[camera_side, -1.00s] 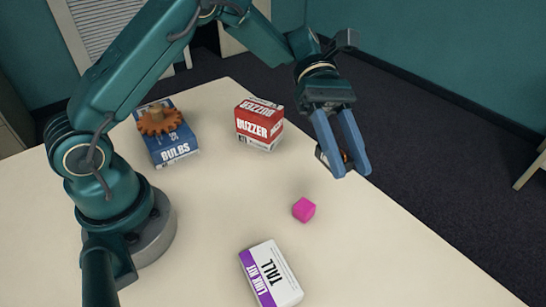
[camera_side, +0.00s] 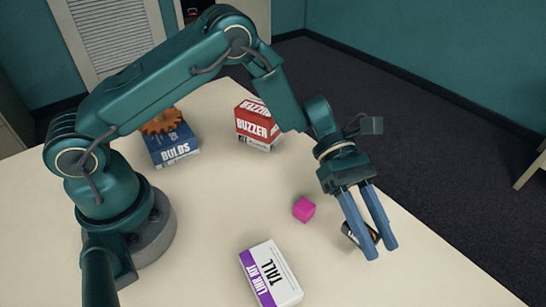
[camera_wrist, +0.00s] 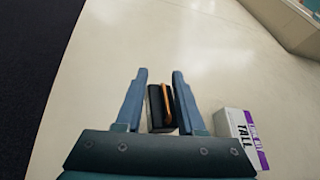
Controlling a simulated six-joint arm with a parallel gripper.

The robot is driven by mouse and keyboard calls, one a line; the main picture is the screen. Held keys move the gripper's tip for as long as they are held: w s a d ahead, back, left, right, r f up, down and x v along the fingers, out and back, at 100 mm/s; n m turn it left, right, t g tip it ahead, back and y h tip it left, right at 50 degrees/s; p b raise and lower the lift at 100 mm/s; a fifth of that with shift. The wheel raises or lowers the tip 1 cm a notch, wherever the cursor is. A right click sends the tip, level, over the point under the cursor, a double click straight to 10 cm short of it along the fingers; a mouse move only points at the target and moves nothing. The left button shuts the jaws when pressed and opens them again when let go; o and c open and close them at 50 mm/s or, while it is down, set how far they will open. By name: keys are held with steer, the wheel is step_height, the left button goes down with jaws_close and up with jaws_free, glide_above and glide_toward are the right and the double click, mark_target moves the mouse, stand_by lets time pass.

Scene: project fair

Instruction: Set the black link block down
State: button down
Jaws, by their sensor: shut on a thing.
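My gripper (camera_side: 380,249) has blue fingers and is shut on the black link block (camera_side: 350,232), near the right edge of the table in the side view. The block is dark with an orange part and is partly hidden by the fingers. In the wrist view the black block (camera_wrist: 156,108) sits between the two fingers, with an orange strip along it. It is low over the table; I cannot tell whether it touches the top.
A magenta cube (camera_side: 304,209) lies left of my gripper. A white and purple link kit box (camera_side: 271,274) stands nearer the front. A red buzzer box (camera_side: 256,124) and a blue bulbs box (camera_side: 172,149) with a brown gear (camera_side: 161,121) on it stand at the back.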

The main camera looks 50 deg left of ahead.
steer(key=shift+f, duration=1.95)
steer(key=c, duration=0.5)
jaws_free()
